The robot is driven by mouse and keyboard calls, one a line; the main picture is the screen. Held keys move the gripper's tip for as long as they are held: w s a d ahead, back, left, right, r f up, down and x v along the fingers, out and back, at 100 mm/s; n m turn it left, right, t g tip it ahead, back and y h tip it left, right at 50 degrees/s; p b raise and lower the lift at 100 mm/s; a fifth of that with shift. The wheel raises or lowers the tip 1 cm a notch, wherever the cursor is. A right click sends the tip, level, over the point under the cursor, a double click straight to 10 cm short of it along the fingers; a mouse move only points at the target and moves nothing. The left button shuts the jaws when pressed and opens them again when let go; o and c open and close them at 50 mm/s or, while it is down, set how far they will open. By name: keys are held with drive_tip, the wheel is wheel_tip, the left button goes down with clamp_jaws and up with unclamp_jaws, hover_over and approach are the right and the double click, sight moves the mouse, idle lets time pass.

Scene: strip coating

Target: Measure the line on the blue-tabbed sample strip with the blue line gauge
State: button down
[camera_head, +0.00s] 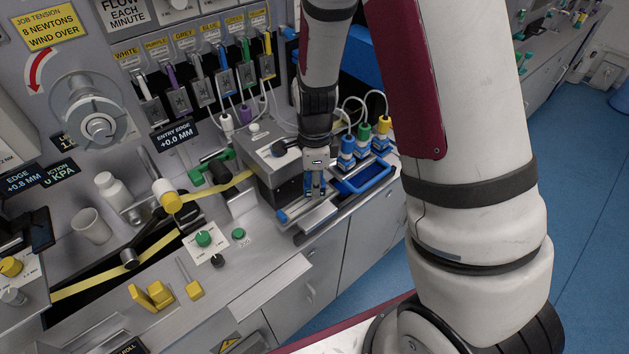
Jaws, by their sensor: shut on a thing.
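My gripper (316,187) points down over the bench's front right edge, just in front of the grey box. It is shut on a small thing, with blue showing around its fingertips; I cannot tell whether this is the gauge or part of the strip. Below it is a flat silvery plate (318,216). A small blue piece (283,216), perhaps the strip's tab, shows at the plate's left end. No line on a strip can be made out. A blue-handled tool (223,60) hangs under the BLUE label on the rear panel; I cannot tell whether it is the gauge.
A blue tray (367,179) lies right of my gripper. Behind it stand cabled blue, green and yellow pieces (364,140). The grey box (278,165) is close on the left, with a yellow web (120,276) running leftward. A cup (92,226) stands far left.

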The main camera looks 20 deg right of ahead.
drive_tip(key=shift+f, duration=0.5)
idle(1.4)
drive_tip(key=shift+r+p, duration=2)
drive_tip(key=shift+r, duration=1.55)
